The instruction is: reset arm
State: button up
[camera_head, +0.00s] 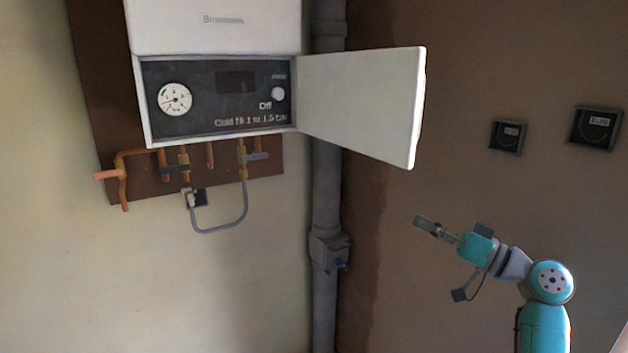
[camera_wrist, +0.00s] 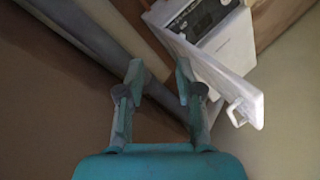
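My gripper (camera_head: 428,226) is held out to the left in the head view, in front of the brown wall and below the open boiler door. In the wrist view my gripper (camera_wrist: 160,85) has its two fingers apart, with nothing between them. My teal arm (camera_head: 545,310) rises from the bottom right of the head view. The white boiler (camera_head: 215,28) hangs on the wall at upper left. Its door (camera_head: 362,100) stands open to the right, and it also shows in the wrist view (camera_wrist: 205,70) with a white handle (camera_wrist: 236,112).
The boiler panel has a gauge (camera_head: 175,99) and a knob (camera_head: 278,94) beside the word "Off". Copper pipes and a grey hose (camera_head: 222,228) hang below. A grey vertical pipe (camera_head: 326,200) runs by the corner. Two dark boxes (camera_head: 508,136) (camera_head: 595,128) are on the right wall.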

jog(key=s+a+f+m+t+h, duration=0.1)
jog(key=s+f+m+h, duration=0.25)
jog(key=f, duration=0.75)
jog(key=s+a+f+m+t+h, duration=0.1)
jog(key=s+f+m+h, duration=0.2)
jog(key=f, duration=0.7)
jog(key=s+a+f+m+t+h, duration=0.1)
jog(key=s+f+m+h, duration=0.3)
jog(key=f, duration=0.7)
jog(key=s+f+n+g+h, duration=0.1)
jog(key=s+f+h, duration=0.3)
jog(key=s, duration=1.1)
jog(key=s+f+n+h, duration=0.15)
jog(key=s+f, duration=0.45)
jog(key=s, duration=0.8)
jog(key=s+r+n, duration=0.2)
jog(key=s+r, duration=0.2)
jog(key=s, duration=0.4)
jog(key=s+a+r+n, duration=0.1)
jog(key=s+r+n, duration=0.1)
jog(key=s+r, duration=0.3)
jog(key=v, duration=0.3)
jog(key=shift+s+a+f, duration=0.2)
jog(key=shift+s+f, duration=0.05)
jog(key=shift+s, duration=0.2)
jog(key=shift+o, duration=0.3)
jog(key=shift+w+f, duration=0.1)
